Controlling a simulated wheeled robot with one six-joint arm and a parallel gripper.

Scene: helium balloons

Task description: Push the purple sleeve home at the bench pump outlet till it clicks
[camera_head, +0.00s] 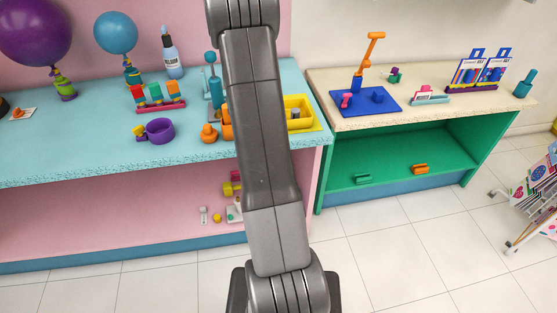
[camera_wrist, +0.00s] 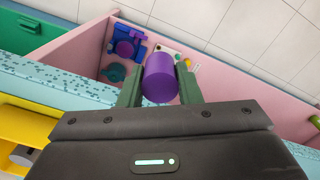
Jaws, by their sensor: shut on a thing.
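My gripper (camera_wrist: 160,66) is shut on a purple sleeve (camera_wrist: 159,80), a short smooth cylinder, with one dark green finger on each side. In the wrist view it is held at the bench's speckled edge, in front of the pink lower bay. Inside the bay is a blue fitting (camera_wrist: 124,33) with a round purple part. The sleeve looks apart from it, but depth is hard to judge. In the head view my gripper and the sleeve do not show. A blue-based device (camera_head: 376,101) with an orange lever stands on the right table; I cannot tell whether it is the bench pump.
A teal bench (camera_head: 70,150) carries a purple ring (camera_head: 159,131), a yellow tray (camera_head: 312,126), a bottle (camera_head: 171,55) and two weighted balloons. Small parts lie on its lower shelf, with a teal disc (camera_wrist: 114,73) there too. Tiled floor at the front is clear; a rack (camera_head: 535,200) stands right.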

